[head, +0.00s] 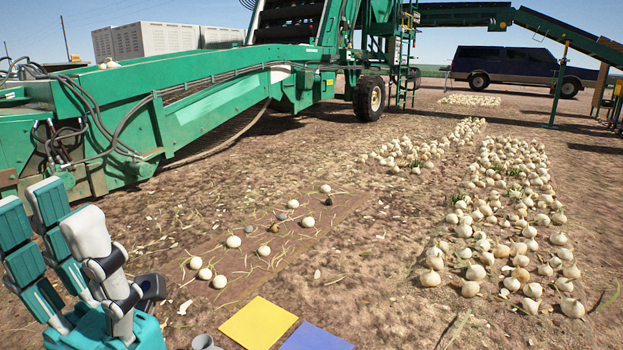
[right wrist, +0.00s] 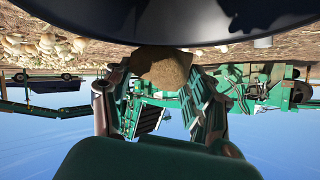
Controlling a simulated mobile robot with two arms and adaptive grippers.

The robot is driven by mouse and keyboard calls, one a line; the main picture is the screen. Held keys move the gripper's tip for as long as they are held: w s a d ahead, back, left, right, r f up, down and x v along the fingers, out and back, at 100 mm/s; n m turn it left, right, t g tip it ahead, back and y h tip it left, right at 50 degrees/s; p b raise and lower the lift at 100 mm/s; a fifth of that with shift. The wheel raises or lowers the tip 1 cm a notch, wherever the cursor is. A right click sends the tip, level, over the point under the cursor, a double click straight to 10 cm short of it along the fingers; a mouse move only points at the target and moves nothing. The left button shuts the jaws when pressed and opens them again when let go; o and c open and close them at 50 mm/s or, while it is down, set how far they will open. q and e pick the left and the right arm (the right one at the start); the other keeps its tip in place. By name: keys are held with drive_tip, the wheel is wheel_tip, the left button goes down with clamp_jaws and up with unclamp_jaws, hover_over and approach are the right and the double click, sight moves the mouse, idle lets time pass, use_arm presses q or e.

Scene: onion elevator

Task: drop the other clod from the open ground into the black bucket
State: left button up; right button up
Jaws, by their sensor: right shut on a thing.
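My right gripper (right wrist: 165,95) is shut on a brown, rough clod (right wrist: 168,70) in the right wrist view, which is upside down. The clod sits between the fingers, close to the dark curved wall of the black bucket (right wrist: 180,22). I cannot tell whether the clod is over the bucket's opening or beside it. The right gripper and the bucket do not show in the head view. My left gripper (head: 52,222) is open and empty at the lower left of the head view, its fingers pointing up.
Several white onions (head: 233,242) and small dark lumps (head: 281,216) lie on a brown patch of ground. A yellow square (head: 258,323) and a blue square (head: 316,338) lie in front. Onion rows (head: 500,220) are at right, a green machine (head: 180,110) behind.

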drive_tip(key=shift+f, duration=0.4)
drive_tip(key=o, duration=1.5)
drive_tip(key=shift+c, duration=0.2)
drive_tip(key=shift+o, duration=1.2)
drive_tip(key=v, duration=1.2)
